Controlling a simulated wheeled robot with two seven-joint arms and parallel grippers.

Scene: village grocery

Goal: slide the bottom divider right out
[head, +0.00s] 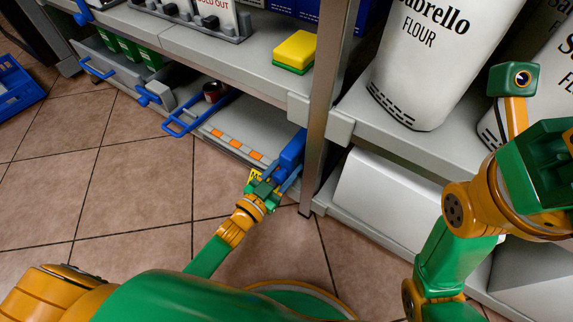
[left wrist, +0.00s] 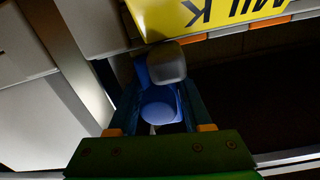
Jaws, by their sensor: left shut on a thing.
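My left gripper (head: 268,186) is low at the front edge of the bottom shelf, beside the metal post. It is shut on a blue divider handle (head: 291,150). In the left wrist view the blue handle (left wrist: 160,105), with a grey rounded end, sits between the two fingers of my left gripper (left wrist: 155,115). The rest of this divider is hidden behind the gripper and in the dark shelf. A yellow MILK label (head: 256,176) is right by the gripper. My right arm is at the right, and its gripper fingers do not show.
More blue handles (head: 180,126) stick out along the bottom shelf to the left, with a dark can (head: 213,91) behind. The metal post (head: 331,85) stands close to my left gripper. Flour bags (head: 420,75) and a yellow-green sponge (head: 295,51) are above.

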